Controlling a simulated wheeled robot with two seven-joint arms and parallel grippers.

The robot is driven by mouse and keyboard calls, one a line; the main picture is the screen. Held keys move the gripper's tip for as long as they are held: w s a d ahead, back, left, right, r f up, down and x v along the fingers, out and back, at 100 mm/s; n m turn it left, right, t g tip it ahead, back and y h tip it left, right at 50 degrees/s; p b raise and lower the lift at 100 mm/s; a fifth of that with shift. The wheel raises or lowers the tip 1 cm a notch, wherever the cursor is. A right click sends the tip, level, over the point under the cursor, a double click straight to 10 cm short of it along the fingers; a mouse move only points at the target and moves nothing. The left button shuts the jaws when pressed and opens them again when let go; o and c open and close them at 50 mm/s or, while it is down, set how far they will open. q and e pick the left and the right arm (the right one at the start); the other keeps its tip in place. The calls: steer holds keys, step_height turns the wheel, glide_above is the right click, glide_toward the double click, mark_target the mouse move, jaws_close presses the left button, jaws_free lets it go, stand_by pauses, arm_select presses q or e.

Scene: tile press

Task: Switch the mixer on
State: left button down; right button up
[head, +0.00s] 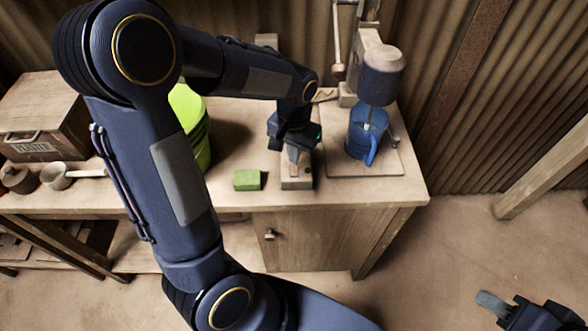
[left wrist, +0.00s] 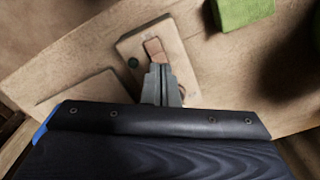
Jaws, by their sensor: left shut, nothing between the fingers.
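The mixer (head: 381,75) stands at the right end of the bench, its dark motor head above a blue jug (head: 360,135). A pale switch box (head: 297,184) lies on the bench left of the jug. In the left wrist view the box (left wrist: 185,50) carries a copper-coloured rocker (left wrist: 154,47) and a small dark green round lamp or button (left wrist: 133,62). My left gripper (head: 293,156) is shut and empty, its fingertips (left wrist: 160,68) at the near end of the rocker; whether they touch cannot be told. My right gripper (head: 492,303) is low at the right, partly out of view.
A green block (head: 247,180) lies just left of the switch box. A lime-green container (head: 190,115) stands behind my left arm. A plaster box (head: 45,115) and a scoop (head: 57,177) are at the left. The mixer stands on a base board (head: 385,163).

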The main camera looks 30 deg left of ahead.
arm_select(q)
steer(key=shift+f+b, duration=0.8)
steer(key=shift+f, duration=0.2)
stand_by(0.8)
step_height(320, 180, up, 7)
steer(key=p, duration=0.6)
steer(key=shift+r, duration=0.1)
stand_by(0.6)
steer(key=s+d+r+t+h, duration=0.2)
steer(key=s+r, duration=0.2)
steer(key=s, duration=0.4)
steer(key=s+d+r+n+t+h, duration=0.1)
steer(key=s+d+r+t, duration=0.1)
steer(key=s, duration=0.7)
step_height(320, 180, up, 2)
steer(key=shift+r+t+h, duration=0.15)
steer(key=shift+t+h, duration=0.25)
steer(key=shift+t, duration=0.4)
